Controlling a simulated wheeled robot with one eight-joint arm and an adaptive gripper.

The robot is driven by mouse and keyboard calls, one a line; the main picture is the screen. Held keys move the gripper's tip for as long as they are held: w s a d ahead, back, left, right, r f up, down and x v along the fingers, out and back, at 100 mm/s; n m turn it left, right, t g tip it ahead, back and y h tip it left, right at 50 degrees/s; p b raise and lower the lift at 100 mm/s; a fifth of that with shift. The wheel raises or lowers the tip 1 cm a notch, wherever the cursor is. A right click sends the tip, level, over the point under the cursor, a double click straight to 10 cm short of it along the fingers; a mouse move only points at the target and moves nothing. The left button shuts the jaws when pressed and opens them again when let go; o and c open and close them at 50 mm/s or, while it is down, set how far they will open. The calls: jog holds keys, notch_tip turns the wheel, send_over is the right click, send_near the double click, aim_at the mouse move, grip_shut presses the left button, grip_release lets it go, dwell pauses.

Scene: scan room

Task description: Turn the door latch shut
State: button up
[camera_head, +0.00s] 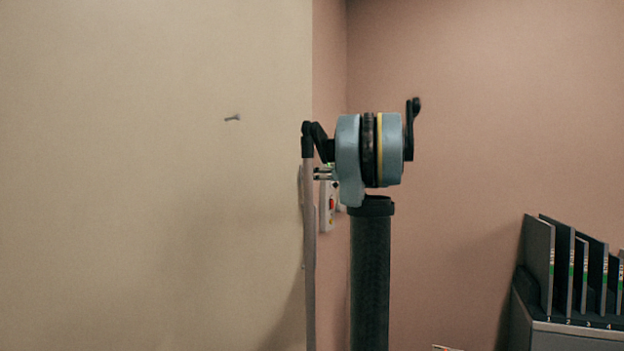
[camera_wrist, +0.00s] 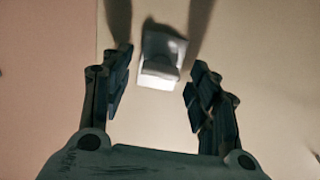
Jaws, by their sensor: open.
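The door latch (camera_wrist: 161,58) shows in the wrist view as a small pale metal block with a darker raised part, on a beige surface. My gripper (camera_wrist: 158,66) is open, one finger to the left of the latch and one to the right. I see a gap on both sides and no contact; the depth between fingertips and latch is hard to judge. In the head view the latch is not clearly visible, and my arm hides most of the gripper.
A beige panel (camera_head: 150,180) fills the left. A small grey fitting (camera_head: 232,118) sticks out of it. A wall box with a red switch (camera_head: 331,203) is partly behind my arm. A file rack (camera_head: 540,265) stands at the lower right. The pink wall (camera_head: 480,120) is bare.

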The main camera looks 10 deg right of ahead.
jog(key=shift+w+a, duration=0.25)
jog(key=shift+a, duration=0.05)
jog(key=c, duration=1.1)
jog(key=shift+o, duration=0.2)
